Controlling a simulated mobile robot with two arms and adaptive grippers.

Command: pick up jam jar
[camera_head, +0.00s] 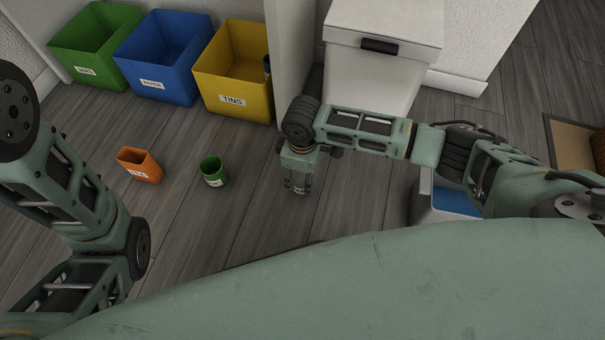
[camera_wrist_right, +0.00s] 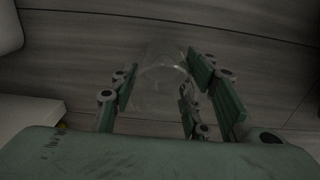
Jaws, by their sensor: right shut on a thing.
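The jam jar (camera_wrist_right: 163,68) is clear glass and shows faintly in the right wrist view, between the fingers of my right gripper (camera_wrist_right: 160,88). The fingers are shut on its sides. In the head view my right gripper (camera_head: 298,187) points down over the grey floor, right of the green tin, and the jar is hard to make out there. I cannot tell whether the jar touches the floor. My left arm shows at the left of the head view, but its gripper is out of view.
Green (camera_head: 97,45), blue (camera_head: 165,60) and yellow (camera_head: 232,75) bins line the back. A white lidded bin (camera_head: 375,60) stands behind my right arm. A white box with blue inside (camera_head: 430,208) is at the right.

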